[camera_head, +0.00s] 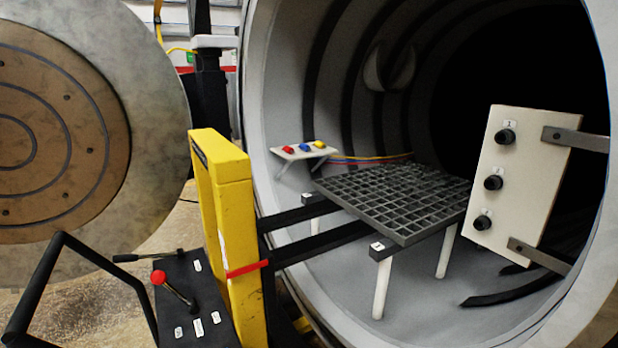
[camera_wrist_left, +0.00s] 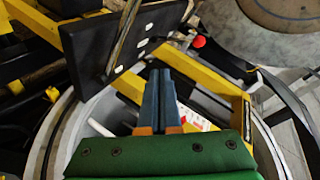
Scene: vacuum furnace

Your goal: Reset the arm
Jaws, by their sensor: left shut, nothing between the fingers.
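My left gripper (camera_wrist_left: 161,74) shows in the left wrist view, with a green body and dark blue-grey fingers pressed together. It is shut and empty. It is not in the head view. The fingers point toward a yellow frame (camera_wrist_left: 212,87) and a black panel (camera_wrist_left: 125,42); I cannot tell how far off these are. No arm of mine shows in the head view, and my right gripper is in neither view.
The open furnace chamber (camera_head: 285,100) holds a dark grid rack (camera_head: 395,200) on white legs and a white panel with black knobs (camera_head: 520,175). A yellow forklift frame (camera_head: 232,215) and a red-knobbed lever (camera_head: 160,278) stand in front. The round door (camera_head: 150,90) is at left.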

